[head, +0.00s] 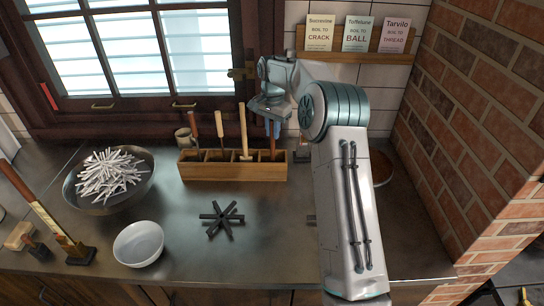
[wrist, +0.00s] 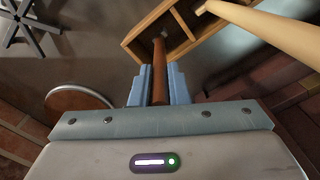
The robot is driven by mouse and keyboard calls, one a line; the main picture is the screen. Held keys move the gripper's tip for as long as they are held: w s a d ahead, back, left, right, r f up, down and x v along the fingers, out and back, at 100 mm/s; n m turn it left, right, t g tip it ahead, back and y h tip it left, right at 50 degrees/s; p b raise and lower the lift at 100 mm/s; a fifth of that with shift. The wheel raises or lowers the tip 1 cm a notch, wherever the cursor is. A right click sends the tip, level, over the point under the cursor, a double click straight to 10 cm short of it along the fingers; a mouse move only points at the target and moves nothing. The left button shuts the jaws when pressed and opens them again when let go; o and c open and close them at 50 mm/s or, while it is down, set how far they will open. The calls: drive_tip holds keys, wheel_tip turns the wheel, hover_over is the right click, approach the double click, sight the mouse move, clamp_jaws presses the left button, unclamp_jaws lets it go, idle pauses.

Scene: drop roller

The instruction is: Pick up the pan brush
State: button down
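A wooden rack (head: 225,172) with compartments stands on the counter below the window. Several handled tools stand upright in it. My gripper (head: 272,127) is over the rack's right end, pointing down, at a brown-handled tool (head: 272,146). In the wrist view its blue fingers lie against both sides of the brown handle (wrist: 159,58), which runs down into a compartment of the rack (wrist: 150,30). The tool's lower end is hidden, so I cannot tell for sure that it is the pan brush. A pale thick handle (wrist: 265,28) stands close by in the rack.
A metal bowl of white sticks (head: 72,192) and a white bowl (head: 139,244) stand on the left. A dark star-shaped trivet (head: 222,218) lies in front of the rack. A brick wall (head: 465,120) rises on the right. A card shelf (head: 340,57) hangs behind my arm.

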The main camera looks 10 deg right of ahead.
wheel_tip(320, 180, up, 10)
drive_tip(key=shift+f, duration=0.2)
drive_tip(key=shift+r, duration=0.25)
idle(1.3)
